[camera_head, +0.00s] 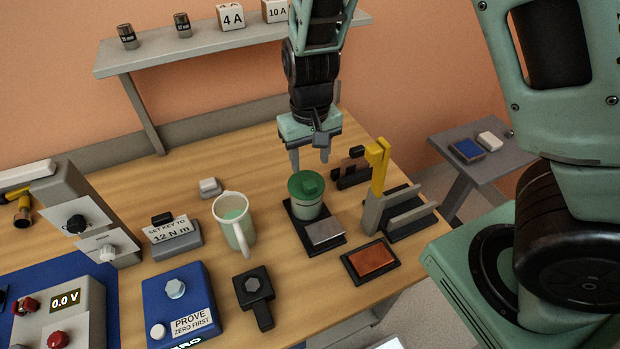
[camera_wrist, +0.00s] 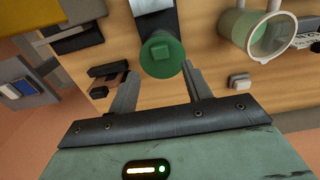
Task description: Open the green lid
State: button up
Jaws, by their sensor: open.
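The green lid (camera_head: 307,184) sits on a small round container (camera_head: 307,208) on a black base plate (camera_head: 328,246). The lid has a raised knob on top. In the wrist view the green lid (camera_wrist: 162,55) shows just beyond the fingertips, near the middle between them. My gripper (camera_head: 310,160) is open and empty, pointing down above and slightly behind the lid. Its two fingers also show in the wrist view (camera_wrist: 160,82), spread to either side. The fingers appear apart from the lid.
A cup with a handle (camera_head: 234,222) stands left of the container. A grey holder with a yellow upright part (camera_head: 377,170) stands close at the right. A copper-coloured plate (camera_head: 371,260) lies in front. A shelf (camera_head: 200,46) runs along the back. Bare wood lies left of my gripper.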

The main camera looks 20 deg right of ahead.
aim_at(310, 183)
notch_tip(310, 183, down, 8)
jog(key=shift+r, duration=0.2)
jog(key=shift+c, duration=0.3)
grip_shut()
